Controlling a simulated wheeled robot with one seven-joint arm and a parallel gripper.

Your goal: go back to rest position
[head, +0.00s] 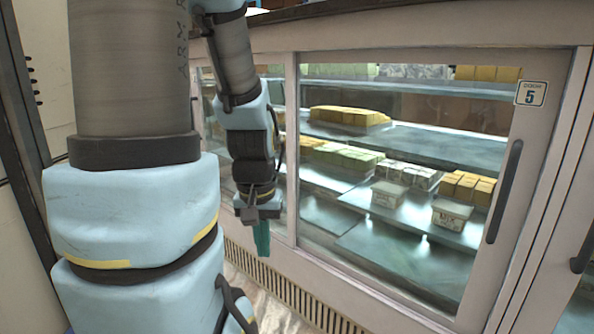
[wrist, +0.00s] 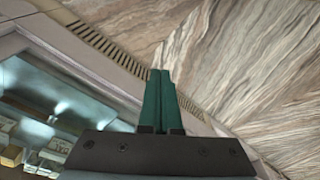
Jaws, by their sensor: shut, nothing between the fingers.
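My gripper (head: 262,238) hangs pointing down in front of the glass display counter (head: 275,150), near the middle post. Its green fingers are together with nothing between them. In the wrist view my gripper (wrist: 160,78) points toward the floor (wrist: 245,60), with the counter's base and glass on the left. In the head view, my arm covers much of the left side and hides part of the counter.
The counter's door with a dark handle (head: 503,192) and a "5" label (head: 531,93) looks shut. Shelves behind the glass hold sweets and small tubs (head: 452,213). A vent grille (head: 290,291) runs along the base. Patterned floor in the wrist view is clear.

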